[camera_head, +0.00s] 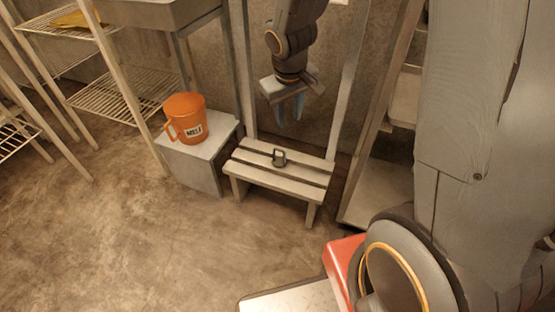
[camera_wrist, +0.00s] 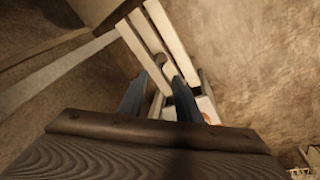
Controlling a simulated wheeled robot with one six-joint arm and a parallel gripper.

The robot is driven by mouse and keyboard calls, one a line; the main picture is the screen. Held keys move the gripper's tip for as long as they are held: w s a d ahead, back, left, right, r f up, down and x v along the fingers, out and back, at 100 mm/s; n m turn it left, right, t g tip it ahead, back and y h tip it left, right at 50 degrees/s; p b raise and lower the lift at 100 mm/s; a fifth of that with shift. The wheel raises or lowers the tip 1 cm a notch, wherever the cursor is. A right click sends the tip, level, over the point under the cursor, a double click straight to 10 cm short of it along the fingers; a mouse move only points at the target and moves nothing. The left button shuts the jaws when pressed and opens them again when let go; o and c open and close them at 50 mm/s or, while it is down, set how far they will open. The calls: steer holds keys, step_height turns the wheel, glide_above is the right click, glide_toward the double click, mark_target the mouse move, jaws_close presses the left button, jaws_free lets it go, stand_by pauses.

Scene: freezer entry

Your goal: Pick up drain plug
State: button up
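My gripper (camera_head: 289,112) points down above and behind the bench, apart from the plug. Its two blue fingers are spread with a gap between them and hold nothing that I can see. In the wrist view my gripper (camera_wrist: 162,78) shows the same gap, with the pale bench slats (camera_wrist: 168,35) beyond.
An orange bucket (camera_head: 187,118) with a label stands on a pale box (camera_head: 208,147) left of the bench. Wire shelves (camera_head: 115,95) stand at the far left. Upright posts (camera_head: 243,65) flank the bench's back. The floor (camera_head: 150,235) in front is clear.

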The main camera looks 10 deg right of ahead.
steer(key=w+d+f+t+b, duration=0.1)
steer(key=w+d+f, duration=0.15)
steer(key=f, duration=0.35)
steer(key=w+d+f, duration=0.1)
steer(key=w+f, duration=0.3)
steer(key=f, duration=0.2)
steer(key=n+y+b, duration=0.1)
steer(key=y+b, duration=0.2)
glide_above(284, 163)
steer(key=s, duration=0.1)
step_height(284, 163, down, 14)
steer(key=r, duration=0.1)
steer(key=shift+d+b+x, duration=0.2)
steer(key=shift+b+x, duration=0.15)
steer(key=shift+x, duration=0.6)
steer(key=shift+d+b+x, duration=0.2)
steer(key=shift+b+x, duration=0.15)
steer(key=shift+x, duration=0.6)
steer(key=shift+d+b+x, duration=0.2)
steer(key=shift+b+x, duration=0.15)
steer(key=shift+x, duration=0.6)
steer(key=shift+f+t, duration=0.1)
steer(key=shift+t, duration=0.2)
steer(key=shift+c, duration=0.3)
jaws_close()
